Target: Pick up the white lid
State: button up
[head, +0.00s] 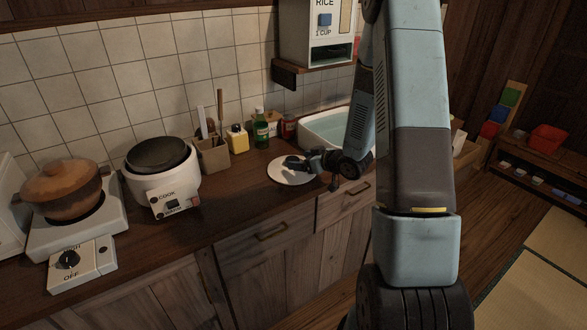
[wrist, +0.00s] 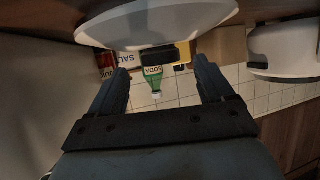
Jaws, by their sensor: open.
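The white lid (head: 287,174) is a round, shallow disc lying on the wooden counter, between the rice cooker and the sink. In the wrist view, which is upside down, the white lid (wrist: 150,22) shows at the top with its black knob (wrist: 158,56). My gripper (head: 303,162) is low over the lid in the head view and partly hides it. In the wrist view my gripper (wrist: 161,72) is open, with one finger on each side of the knob in the picture. I cannot tell how far the fingers are from the knob in depth.
The rice cooker (head: 160,179) stands left of the lid, with the pot (head: 61,189) on a stove further left. The utensil box (head: 213,156), yellow jar (head: 238,140) and green soda bottle (head: 261,130) stand behind. The sink (head: 325,124) is at the right.

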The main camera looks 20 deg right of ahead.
aim_at(295, 160)
jog(key=x, duration=0.3)
jog(key=shift+w+a+f, duration=0.1)
jog(key=shift+a, duration=0.05)
jog(key=shift+c, duration=0.3)
jog(key=c, duration=1.2)
